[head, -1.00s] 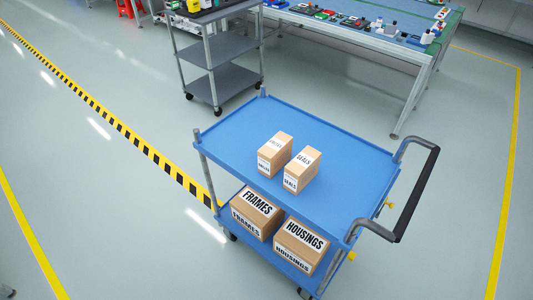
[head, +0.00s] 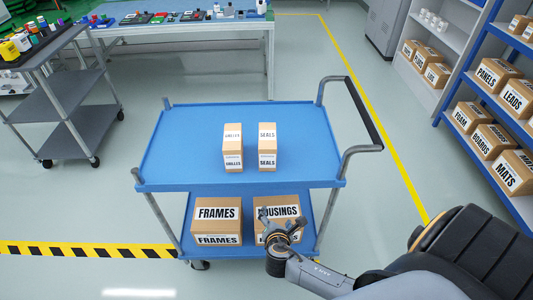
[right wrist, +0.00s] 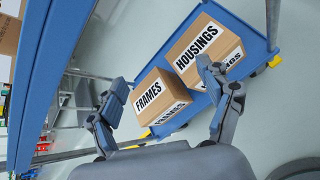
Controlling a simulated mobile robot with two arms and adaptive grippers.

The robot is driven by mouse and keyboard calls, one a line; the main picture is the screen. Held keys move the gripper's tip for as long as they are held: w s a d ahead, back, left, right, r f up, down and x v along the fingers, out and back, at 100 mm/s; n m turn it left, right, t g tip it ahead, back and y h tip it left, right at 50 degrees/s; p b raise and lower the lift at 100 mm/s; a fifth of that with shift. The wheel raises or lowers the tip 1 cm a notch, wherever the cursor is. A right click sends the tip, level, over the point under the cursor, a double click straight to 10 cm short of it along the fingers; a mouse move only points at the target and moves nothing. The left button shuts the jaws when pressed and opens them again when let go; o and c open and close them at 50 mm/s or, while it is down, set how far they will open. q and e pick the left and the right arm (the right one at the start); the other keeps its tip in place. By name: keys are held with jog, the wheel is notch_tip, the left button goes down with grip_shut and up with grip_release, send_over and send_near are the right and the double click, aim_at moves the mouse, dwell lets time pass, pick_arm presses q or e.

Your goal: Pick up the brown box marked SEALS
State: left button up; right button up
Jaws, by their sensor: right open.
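The brown box marked SEALS (head: 267,146) stands upright on the blue cart's top shelf (head: 200,176) in the head view. A similar brown box (head: 233,147) with a label hard to read stands just left of it, with a narrow gap between. My right gripper (head: 283,226) is below and in front of the top shelf, before the HOUSINGS box, apart from the SEALS box. In the right wrist view its fingers (right wrist: 162,75) are spread and empty. Part of a brown box at that view's top left cannot be identified. My left gripper is not in view.
The lower shelf holds the FRAMES box (head: 216,221) and the HOUSINGS box (head: 279,210). The cart's handle (head: 363,112) sticks out at the right. A blue rack (head: 466,70) with boxes stands further right, a grey trolley (head: 72,93) at left. The top shelf's right side is clear.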

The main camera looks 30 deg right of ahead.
jog(key=w+r+n+t, duration=0.1)
jog(key=r, duration=0.3)
jog(key=w+r+n+t+h, duration=0.1)
jog(key=r, duration=0.3)
jog(key=w+r+n+t+h, duration=0.1)
jog(key=r, duration=0.3)
jog(key=shift+w+d+r+n+b, duration=0.2)
jog(key=shift+w+n+b, duration=0.1)
jog(key=shift+w+b, duration=0.1)
jog(key=n+t+h, duration=0.2)
jog(key=n, duration=0.1)
send_near(267, 151)
jog(key=x, duration=1)
jog(key=shift+w, duration=0.15)
jog(key=shift+y, duration=0.3)
jog(key=shift+p+x, duration=0.6)
jog(key=shift+x, duration=2.5)
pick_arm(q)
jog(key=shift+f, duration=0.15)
pick_arm(e)
jog(key=shift+f, duration=0.15)
jog(key=c, duration=1.5)
